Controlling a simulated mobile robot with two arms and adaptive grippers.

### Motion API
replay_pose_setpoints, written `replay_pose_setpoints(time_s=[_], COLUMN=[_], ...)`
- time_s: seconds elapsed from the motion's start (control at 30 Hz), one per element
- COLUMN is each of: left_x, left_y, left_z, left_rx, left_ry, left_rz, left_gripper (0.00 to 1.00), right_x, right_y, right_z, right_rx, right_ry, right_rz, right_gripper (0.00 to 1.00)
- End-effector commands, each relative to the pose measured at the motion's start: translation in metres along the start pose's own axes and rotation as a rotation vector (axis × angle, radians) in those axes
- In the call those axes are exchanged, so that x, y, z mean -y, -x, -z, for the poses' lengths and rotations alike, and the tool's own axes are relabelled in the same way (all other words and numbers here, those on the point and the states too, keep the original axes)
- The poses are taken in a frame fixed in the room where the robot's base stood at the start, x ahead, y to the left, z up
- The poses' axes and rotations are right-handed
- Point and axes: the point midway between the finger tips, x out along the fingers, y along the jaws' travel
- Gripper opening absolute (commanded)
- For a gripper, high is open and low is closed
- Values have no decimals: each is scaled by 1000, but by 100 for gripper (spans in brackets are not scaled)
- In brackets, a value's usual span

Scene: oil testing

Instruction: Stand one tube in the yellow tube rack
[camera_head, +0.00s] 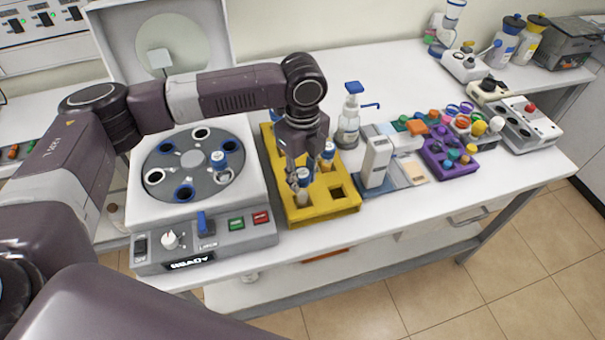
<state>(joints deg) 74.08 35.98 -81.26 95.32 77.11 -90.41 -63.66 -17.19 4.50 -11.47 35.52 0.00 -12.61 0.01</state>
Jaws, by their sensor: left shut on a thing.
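The yellow tube rack (318,208) stands on the white bench to the right of the centrifuge. My left gripper (295,165) points down over the rack and is shut on a blue-capped tube (301,190) at the rack's front left. I cannot tell whether this tube is fully seated in a hole. Another blue-capped tube (327,157) stands in the rack just right of the gripper. One square hole at the rack's front right is empty. My gripper hides part of the rack's back. My right gripper is not in view.
The open centrifuge (255,226) has a grey rotor with one blue-capped tube (219,164). A white device (375,162) and a purple rack (462,170) stand to the right. The bench's front right is clear.

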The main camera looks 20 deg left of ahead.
Motion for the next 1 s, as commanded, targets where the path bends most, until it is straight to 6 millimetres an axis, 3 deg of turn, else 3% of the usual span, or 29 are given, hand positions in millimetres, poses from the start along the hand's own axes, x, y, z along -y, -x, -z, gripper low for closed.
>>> replay_pose_setpoints(time_s=[1.0], left_x=[0], left_y=[-21], left_z=[0], left_rx=[-1], left_ry=[0], left_rz=[0], left_gripper=[3], right_x=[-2], right_y=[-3], right_z=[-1], right_rx=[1], right_ry=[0], right_rz=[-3], right_gripper=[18])
